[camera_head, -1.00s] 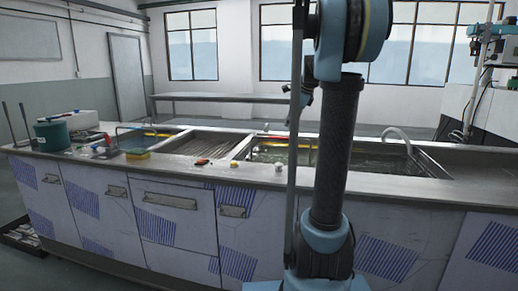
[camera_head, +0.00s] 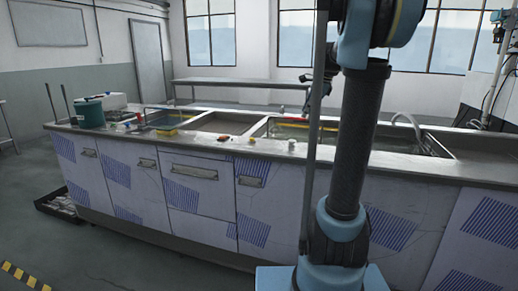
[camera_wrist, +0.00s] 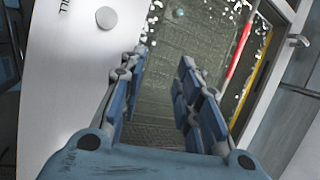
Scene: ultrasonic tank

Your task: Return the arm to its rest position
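My arm stands upright in the right half of the head view, in front of the long counter (camera_head: 270,146). In the wrist view my gripper (camera_wrist: 162,58) has its two blue padded fingers apart, with nothing seen between them. In the head view the gripper is mostly hidden behind my arm.
A curved faucet (camera_head: 408,121) rises at the right tank. A black crate (camera_head: 62,206) lies at the left.

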